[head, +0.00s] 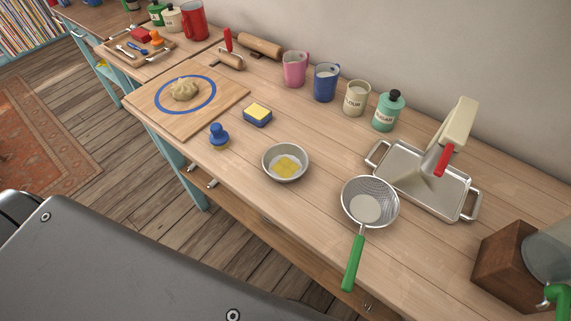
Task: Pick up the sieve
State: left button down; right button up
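The sieve (370,203) is a round metal mesh bowl with a green handle (353,263). It rests on the wooden counter at the lower right, with the handle pointing toward the counter's front edge. Something pale and round shows in the bottom of its bowl. Nothing holds it. Neither of my grippers shows in the head view.
A metal tray (470,204) stands just behind the sieve, with a cream tool with a red part (446,155) over it. A metal bowl (285,163) is to the left. A wooden box (507,266) stands to the right. The counter (250,195) has bare areas between them.

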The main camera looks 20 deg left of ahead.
aim_at(369, 202)
jog(key=k, duration=1.1)
jog(key=u, duration=0.9)
jog(key=k, duration=0.55)
jog(key=u, duration=0.35)
